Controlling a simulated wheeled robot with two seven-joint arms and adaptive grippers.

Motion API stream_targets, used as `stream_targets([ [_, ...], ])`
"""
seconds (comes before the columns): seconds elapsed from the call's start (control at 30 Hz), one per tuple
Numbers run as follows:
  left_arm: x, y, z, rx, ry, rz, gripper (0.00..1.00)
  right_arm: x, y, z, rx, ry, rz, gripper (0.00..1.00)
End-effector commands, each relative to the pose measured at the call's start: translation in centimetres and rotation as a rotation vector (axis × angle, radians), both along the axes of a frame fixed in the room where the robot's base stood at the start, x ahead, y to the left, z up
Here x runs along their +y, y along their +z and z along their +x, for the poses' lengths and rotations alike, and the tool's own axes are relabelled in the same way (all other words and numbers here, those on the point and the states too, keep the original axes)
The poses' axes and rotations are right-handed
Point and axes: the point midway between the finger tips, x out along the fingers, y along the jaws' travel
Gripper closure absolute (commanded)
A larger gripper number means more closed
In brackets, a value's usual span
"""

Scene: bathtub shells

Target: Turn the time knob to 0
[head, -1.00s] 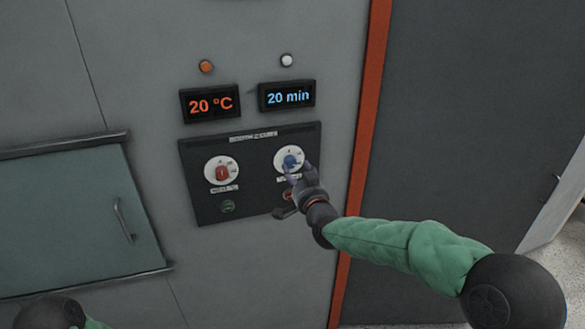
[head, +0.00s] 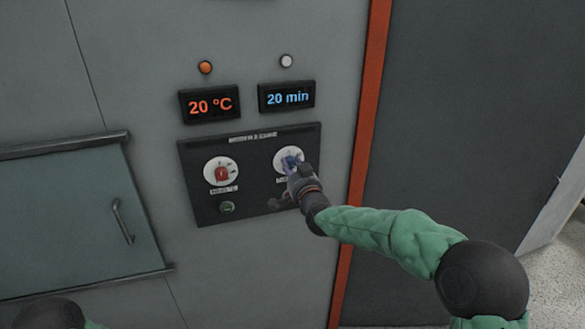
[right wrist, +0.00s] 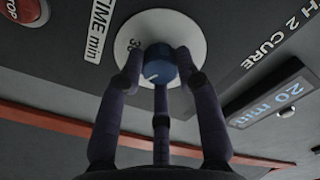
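The blue time knob (head: 291,160) sits on a white round dial (head: 279,164) on the right half of the black control panel (head: 249,205). My right gripper (head: 295,165) is at the knob and partly hides it. In the right wrist view the knob (right wrist: 160,66) has a white pointer mark, and my right gripper's fingers (right wrist: 160,62) stand close around it. I cannot tell whether they press on it. The label "TIME min" (right wrist: 100,32) is beside the dial. The time display (head: 287,96) reads 20 min. My left gripper is not in view.
A red knob (head: 221,173) is left on the panel, with a green button (head: 227,207) below. The temperature display (head: 209,104) reads 20 °C. A red button (right wrist: 22,10) shows in the right wrist view. A handled hatch (head: 70,220) is at left.

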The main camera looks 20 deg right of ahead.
Motion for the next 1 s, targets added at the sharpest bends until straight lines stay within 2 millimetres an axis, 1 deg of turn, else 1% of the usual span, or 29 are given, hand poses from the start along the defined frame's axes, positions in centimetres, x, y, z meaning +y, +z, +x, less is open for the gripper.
stream_targets([
  [0.27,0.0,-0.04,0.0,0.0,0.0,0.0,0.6,0.08,-0.18,-0.02,0.003,0.002,-0.023,0.98],
  [0.47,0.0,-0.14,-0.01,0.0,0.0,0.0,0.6,0.08,-0.23,-0.02,0.0,0.002,-0.112,0.98],
  [0.67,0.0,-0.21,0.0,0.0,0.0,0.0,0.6,0.08,-0.26,-0.01,-0.005,0.002,-0.27,0.98],
  [1.0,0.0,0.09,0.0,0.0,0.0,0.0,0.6,0.09,-0.33,-0.02,-0.013,0.004,-0.593,0.98],
])
